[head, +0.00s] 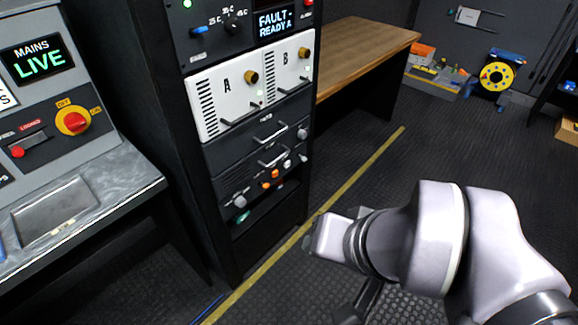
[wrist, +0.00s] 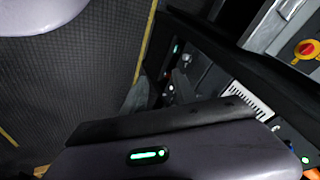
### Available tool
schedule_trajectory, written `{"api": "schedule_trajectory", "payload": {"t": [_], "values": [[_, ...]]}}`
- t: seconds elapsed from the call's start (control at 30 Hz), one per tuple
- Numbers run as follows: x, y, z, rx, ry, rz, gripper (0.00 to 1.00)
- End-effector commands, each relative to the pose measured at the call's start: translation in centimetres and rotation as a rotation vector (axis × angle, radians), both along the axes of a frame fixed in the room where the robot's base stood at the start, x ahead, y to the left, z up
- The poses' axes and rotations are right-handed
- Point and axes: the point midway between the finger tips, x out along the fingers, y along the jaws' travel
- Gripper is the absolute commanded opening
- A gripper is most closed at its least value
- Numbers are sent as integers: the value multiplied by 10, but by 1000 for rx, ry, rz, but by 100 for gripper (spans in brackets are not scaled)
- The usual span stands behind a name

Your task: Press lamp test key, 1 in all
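No key that I can read as the lamp test key shows in either view. The dark equipment rack (head: 265,215) stands left of centre in the head view, with a FAULT / READY A display (head: 275,22), a blue knob (head: 199,30) and a black knob (head: 233,27) at its top. White modules A (head: 227,98) and B (head: 288,72) sit below. My arm reaches in from the lower right, apart from the rack. My gripper (wrist: 165,135) shows in the wrist view as a grey body with a green light and dark edge; its fingertips are not clear.
A grey console (head: 100,215) with a MAINS LIVE display (head: 38,58) and red-yellow rotary switch (head: 73,121) stands left. A wooden bench (head: 360,50) is behind the rack. A yellow floor line (head: 360,165) crosses clear dark floor. A yellow reel (head: 496,77) stands at back right.

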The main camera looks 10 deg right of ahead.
Motion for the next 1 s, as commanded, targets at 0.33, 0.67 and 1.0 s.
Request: {"api": "schedule_trajectory", "payload": {"t": [0.33,0.67,1.0], "values": [[0,0,0,0,0,0,0],[0,0,0,0,0,0,0],[0,0,0,0,0,0,0]]}}
